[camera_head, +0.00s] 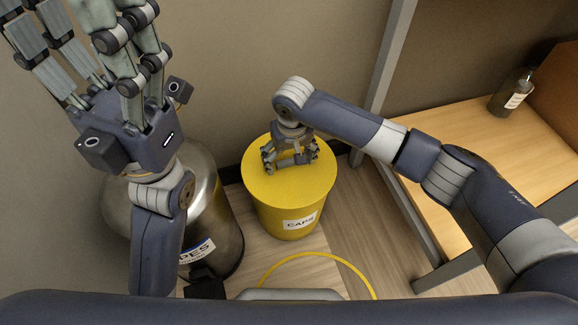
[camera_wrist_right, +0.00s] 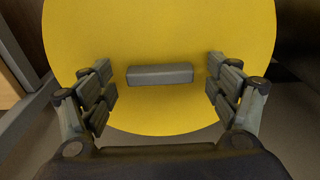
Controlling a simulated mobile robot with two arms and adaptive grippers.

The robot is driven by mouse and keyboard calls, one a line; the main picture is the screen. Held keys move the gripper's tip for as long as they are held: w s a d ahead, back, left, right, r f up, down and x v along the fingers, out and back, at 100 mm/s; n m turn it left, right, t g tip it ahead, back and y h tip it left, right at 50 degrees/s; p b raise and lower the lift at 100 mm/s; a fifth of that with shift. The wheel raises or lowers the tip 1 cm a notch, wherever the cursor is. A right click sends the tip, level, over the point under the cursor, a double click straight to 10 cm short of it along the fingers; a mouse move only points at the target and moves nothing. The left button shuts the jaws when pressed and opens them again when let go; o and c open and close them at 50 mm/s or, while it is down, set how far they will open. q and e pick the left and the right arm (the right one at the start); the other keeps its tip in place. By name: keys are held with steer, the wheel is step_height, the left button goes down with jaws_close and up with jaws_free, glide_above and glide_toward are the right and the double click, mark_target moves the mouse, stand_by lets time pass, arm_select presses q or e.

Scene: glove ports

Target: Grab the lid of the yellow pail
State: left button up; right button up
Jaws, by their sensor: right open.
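The yellow pail (camera_head: 287,218) stands on the floor in the head view, with a white label reading "CAPS". Its round yellow lid (camera_head: 310,188) is on top. In the right wrist view the lid (camera_wrist_right: 160,40) fills most of the picture, with a grey bar handle (camera_wrist_right: 160,75) at its middle. My right gripper (camera_head: 290,163) is just over the lid. In the right wrist view its fingers (camera_wrist_right: 162,85) are open, one on each side of the handle, with gaps at both ends. My left gripper (camera_head: 95,40) is raised at the upper left, far from the pail, with its fingers apart and nothing between them.
A metal drum (camera_head: 222,215) with a partly hidden label stands left of the pail. A yellow hose or cable (camera_head: 320,255) curves on the floor in front. A wooden table (camera_head: 470,120) with a grey frame stands at right, carrying a dark bottle (camera_head: 510,95).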

steer(key=shift+c, duration=0.3)
steer(key=c, duration=1.2)
steer(key=shift+r, duration=0.15)
